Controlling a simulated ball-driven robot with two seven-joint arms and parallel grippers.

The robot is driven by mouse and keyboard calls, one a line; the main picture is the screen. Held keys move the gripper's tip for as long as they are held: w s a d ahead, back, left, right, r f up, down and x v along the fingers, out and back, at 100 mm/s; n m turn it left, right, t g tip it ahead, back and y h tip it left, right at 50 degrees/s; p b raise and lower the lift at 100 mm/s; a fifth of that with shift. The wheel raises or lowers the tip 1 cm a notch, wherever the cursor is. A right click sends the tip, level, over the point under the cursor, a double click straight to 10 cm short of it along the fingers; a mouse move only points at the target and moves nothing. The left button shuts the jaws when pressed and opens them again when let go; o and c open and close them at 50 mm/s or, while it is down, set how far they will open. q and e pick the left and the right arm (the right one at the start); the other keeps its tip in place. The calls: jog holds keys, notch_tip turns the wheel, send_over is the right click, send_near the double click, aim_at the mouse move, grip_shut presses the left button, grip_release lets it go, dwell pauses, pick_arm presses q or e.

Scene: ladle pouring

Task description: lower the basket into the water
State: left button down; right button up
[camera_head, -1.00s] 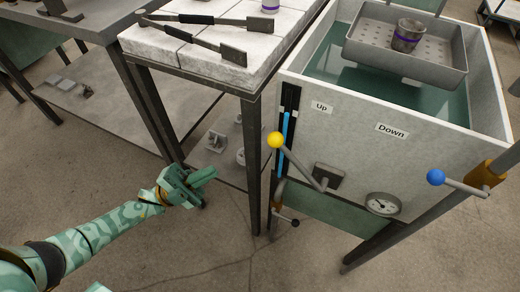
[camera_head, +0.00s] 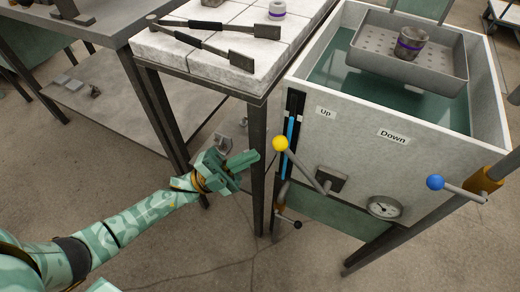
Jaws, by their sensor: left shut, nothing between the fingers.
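The grey perforated basket (camera_head: 370,62) hangs above the greenish water (camera_head: 345,80) in a pale tank (camera_head: 350,135) at the upper right. A dark cup with a purple band (camera_head: 410,43) stands in it. A lever with a yellow ball knob (camera_head: 280,144) is on the tank's front, its knob up and left toward the "Up" label (camera_head: 325,112). The "Down" label (camera_head: 392,136) is to the right. My left gripper (camera_head: 248,165) is shut and empty, a little left of the yellow knob and apart from it. My right gripper is not in view.
A blue-knobbed lever (camera_head: 435,182) and a gauge (camera_head: 384,207) are at the right.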

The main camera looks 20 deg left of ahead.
pick_arm(q)
jog(key=shift+x, duration=1.85)
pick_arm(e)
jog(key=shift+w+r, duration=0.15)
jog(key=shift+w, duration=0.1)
pick_arm(q)
jog(key=shift+r, duration=0.1)
